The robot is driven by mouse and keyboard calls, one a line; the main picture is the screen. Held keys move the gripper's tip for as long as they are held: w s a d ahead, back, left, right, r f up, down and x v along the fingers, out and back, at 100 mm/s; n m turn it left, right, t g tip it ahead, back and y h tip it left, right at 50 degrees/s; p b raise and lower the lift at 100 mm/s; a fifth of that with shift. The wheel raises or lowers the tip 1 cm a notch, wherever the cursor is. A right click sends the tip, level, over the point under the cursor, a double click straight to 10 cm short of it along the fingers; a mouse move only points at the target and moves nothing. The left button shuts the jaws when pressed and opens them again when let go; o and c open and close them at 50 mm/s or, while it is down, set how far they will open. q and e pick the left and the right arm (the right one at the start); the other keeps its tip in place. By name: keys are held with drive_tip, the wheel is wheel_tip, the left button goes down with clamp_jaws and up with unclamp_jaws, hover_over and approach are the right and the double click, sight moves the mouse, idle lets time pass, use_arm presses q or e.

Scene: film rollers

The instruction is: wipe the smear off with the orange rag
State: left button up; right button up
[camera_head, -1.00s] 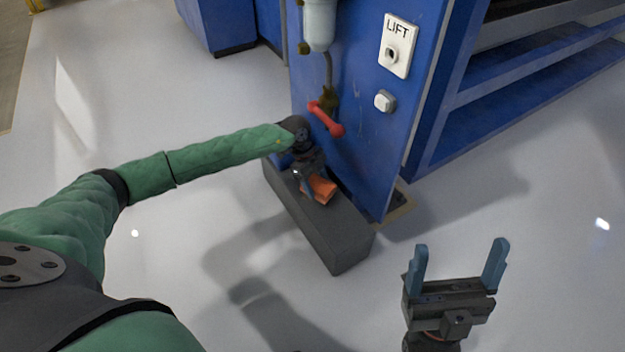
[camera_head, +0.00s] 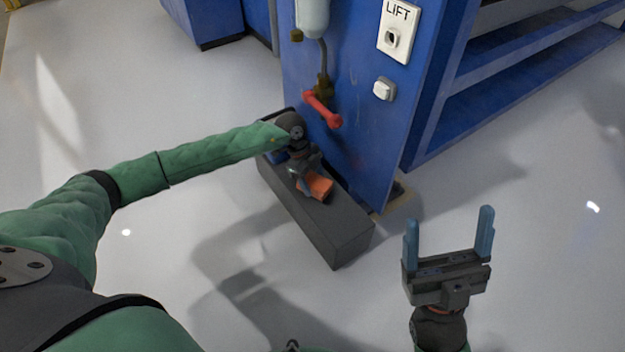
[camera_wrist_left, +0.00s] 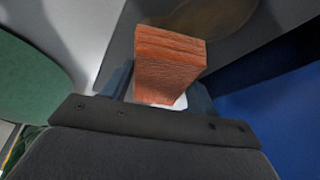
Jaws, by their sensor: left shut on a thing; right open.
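The orange rag (camera_head: 319,186) is a folded block held in my left gripper (camera_head: 307,184), over the top of a long dark grey box (camera_head: 325,228) at the foot of the blue panel. In the left wrist view the rag (camera_wrist_left: 168,62) sits between the blue fingers, which are shut on it. I cannot tell whether it touches the box. A brownish patch (camera_wrist_left: 208,14) on the grey surface beyond the rag in that view may be the smear; the head view does not show it clearly. My right gripper (camera_head: 448,232) is open and empty above the floor at the lower right.
The blue panel (camera_head: 375,145) stands right behind the box, with a red handle (camera_head: 322,108), a white LIFT plate (camera_head: 398,30) and a small white button (camera_head: 384,89). Blue shelving (camera_head: 480,95) is at the right. The pale floor is clear in front.

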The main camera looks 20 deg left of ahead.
use_arm(q)
drive_tip(key=shift+f, duration=0.1)
idle(0.4)
drive_tip(key=shift+f, duration=0.5)
drive_tip(key=shift+f, duration=0.25)
idle(0.3)
